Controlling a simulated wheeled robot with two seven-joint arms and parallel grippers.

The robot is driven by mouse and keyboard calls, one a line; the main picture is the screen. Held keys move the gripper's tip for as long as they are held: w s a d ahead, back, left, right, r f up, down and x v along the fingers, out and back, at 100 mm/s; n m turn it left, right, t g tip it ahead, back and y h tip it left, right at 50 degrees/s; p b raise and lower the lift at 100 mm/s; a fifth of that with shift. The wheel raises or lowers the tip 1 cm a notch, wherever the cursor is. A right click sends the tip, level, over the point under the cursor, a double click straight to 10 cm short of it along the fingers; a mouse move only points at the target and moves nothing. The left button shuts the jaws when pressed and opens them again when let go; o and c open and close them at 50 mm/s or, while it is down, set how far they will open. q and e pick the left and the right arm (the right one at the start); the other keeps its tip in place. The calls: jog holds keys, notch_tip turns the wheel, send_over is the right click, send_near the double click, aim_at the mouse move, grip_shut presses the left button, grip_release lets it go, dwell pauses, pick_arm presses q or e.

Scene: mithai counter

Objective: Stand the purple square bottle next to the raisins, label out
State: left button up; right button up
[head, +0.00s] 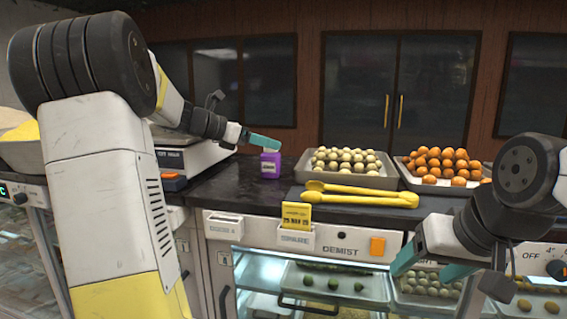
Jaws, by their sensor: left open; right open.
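The purple square bottle (270,165) stands upright on the dark counter, left of the trays of sweets, with a pale label patch facing me. My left gripper (264,142) reaches in from the left, with its teal fingertips at the height of the bottle's top. It is open; whether it touches the cap I cannot tell. My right gripper (425,268) is open and empty at the lower right, in front of the glass display case. I cannot make out any raisins in this view.
Trays of pale balls (345,160) and orange balls (440,165) stand on the counter (225,185). A scale (185,155) stands left of the bottle.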

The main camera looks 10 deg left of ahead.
pick_arm(q)
jog(key=x, duration=0.5)
jog(key=shift+w+d+f, duration=0.1)
jog(key=shift+d+f, duration=0.1)
jog(key=shift+f, duration=0.25)
grip_shut()
